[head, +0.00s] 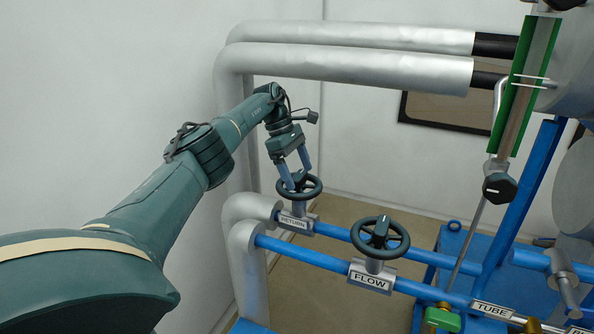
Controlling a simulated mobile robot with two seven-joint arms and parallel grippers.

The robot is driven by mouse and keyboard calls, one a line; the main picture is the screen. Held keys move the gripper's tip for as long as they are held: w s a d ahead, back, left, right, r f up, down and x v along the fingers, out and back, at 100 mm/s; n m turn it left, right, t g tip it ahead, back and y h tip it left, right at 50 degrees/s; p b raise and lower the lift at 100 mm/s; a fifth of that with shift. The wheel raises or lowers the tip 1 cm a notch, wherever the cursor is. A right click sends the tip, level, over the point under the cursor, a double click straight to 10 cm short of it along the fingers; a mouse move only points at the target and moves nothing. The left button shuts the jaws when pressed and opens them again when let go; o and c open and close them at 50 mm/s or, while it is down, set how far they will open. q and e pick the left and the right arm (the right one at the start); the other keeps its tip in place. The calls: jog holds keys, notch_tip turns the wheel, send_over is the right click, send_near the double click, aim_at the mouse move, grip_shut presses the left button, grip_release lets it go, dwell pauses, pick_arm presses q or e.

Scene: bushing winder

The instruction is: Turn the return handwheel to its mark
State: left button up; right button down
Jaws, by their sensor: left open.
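The return handwheel (312,190) is a dark green ring with spokes on a grey valve. It stands on the rear blue pipe above a plate marked RETURN (293,222). My left gripper (294,184) comes down from above at the wheel's left part, its two blue-grey fingers apart. The fingertips are at or just above the rim and hub; I cannot tell whether they touch. The wheel's mark cannot be made out at this size. My right gripper is not in view.
A similar flow handwheel (380,235) stands in front and to the right, above a FLOW plate (370,279). Silver lagged pipes (350,70) run behind my left arm. A green-edged gauge (522,88) and blue frame (530,195) stand at right.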

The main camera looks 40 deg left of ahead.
aim_at(297, 174)
pick_arm(q)
notch_tip(297, 174, up, 10)
dwell(0.4)
jog(key=shift+f, duration=0.1)
dwell(0.4)
